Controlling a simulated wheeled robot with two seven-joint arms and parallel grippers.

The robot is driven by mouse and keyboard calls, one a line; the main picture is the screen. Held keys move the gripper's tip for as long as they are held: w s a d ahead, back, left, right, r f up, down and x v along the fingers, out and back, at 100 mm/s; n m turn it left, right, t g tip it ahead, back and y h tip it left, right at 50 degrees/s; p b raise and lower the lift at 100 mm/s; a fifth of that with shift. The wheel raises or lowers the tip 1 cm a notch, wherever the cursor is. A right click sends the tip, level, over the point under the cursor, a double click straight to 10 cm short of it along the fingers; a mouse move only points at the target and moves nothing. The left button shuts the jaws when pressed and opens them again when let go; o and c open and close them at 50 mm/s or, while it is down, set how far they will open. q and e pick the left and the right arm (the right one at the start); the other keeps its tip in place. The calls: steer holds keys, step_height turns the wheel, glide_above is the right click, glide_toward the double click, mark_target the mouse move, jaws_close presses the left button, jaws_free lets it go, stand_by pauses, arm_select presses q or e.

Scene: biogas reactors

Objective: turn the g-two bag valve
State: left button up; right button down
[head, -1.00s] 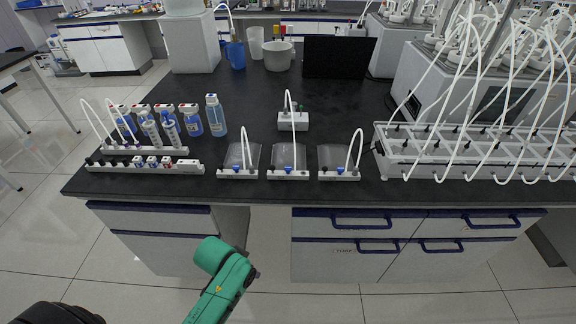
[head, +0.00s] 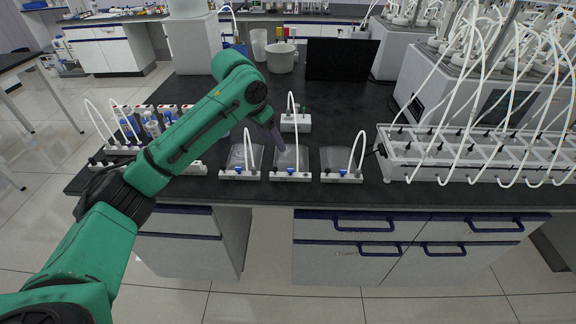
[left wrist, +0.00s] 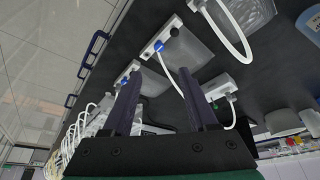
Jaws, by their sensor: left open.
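No label is readable; the middle bag's valve (head: 290,171) fits the g-two place. It appears to be the blue valve (left wrist: 158,46) in the left wrist view. The left bag (head: 240,158) and right bag (head: 338,159) flank it. My left gripper (head: 280,146) is over the middle bag, behind its valve. Its jaws are open and empty in the left wrist view (left wrist: 160,76), apart from the valve. My right gripper is out of view.
A small white block (head: 296,123) with a fitting stands behind the bags. The tubed rack (head: 450,165) is to the right. Bottles (head: 130,122) and a white manifold stand left, partly behind my arm. Thin upright tubes rise close around the gripper. The bench's front edge is near.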

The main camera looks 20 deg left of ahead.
mark_target(290, 169)
arm_select(q)
steer(key=p+x, duration=0.1)
steer(key=x, duration=1.3)
steer(key=shift+d, duration=0.2)
steer(key=shift+c, duration=0.3)
jaws_close()
